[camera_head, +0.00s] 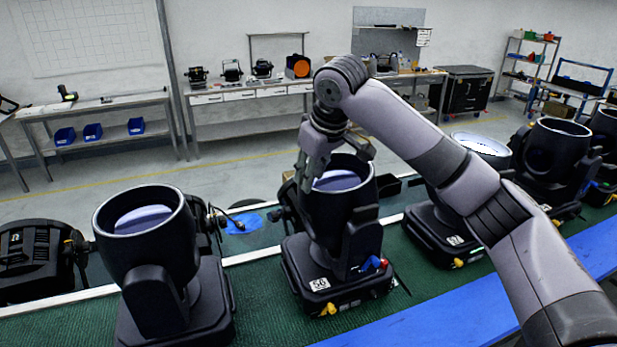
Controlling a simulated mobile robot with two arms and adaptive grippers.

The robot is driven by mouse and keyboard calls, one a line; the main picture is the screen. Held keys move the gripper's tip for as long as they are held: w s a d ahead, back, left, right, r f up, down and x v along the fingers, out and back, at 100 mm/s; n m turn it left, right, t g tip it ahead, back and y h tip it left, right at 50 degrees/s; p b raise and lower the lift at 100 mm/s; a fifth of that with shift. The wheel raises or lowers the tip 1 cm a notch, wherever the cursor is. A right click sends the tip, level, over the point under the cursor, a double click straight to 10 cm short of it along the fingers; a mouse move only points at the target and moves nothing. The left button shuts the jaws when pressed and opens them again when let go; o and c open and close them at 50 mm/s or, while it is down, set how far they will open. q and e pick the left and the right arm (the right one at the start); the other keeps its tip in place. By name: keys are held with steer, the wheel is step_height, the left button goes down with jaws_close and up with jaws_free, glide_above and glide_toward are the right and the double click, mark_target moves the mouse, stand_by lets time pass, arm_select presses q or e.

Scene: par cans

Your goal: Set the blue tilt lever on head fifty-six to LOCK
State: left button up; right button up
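Head fifty-six (340,213) is a black moving-head lamp with its lens facing up. Its base carries a white label (319,284) that appears to read 56. A small blue lever (384,264) sits low on its right side, beside a red part (371,262); which marking the lever points at is too small to read. My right gripper (334,168) hangs over the far rim of this head, fingers spread apart and holding nothing visible. It is well above and left of the blue lever. My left gripper is out of view.
The lamps stand on a green bench surface (262,320) with a blue front edge (430,322). Another lamp (147,235) stands to the left, and several more to the right, partly behind my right arm. A dark unit (38,262) lies at far left.

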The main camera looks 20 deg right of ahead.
steer(key=shift+p+x, duration=0.5)
steer(key=shift+x, duration=1.65)
steer(key=shift+c, duration=0.3)
jaws_close()
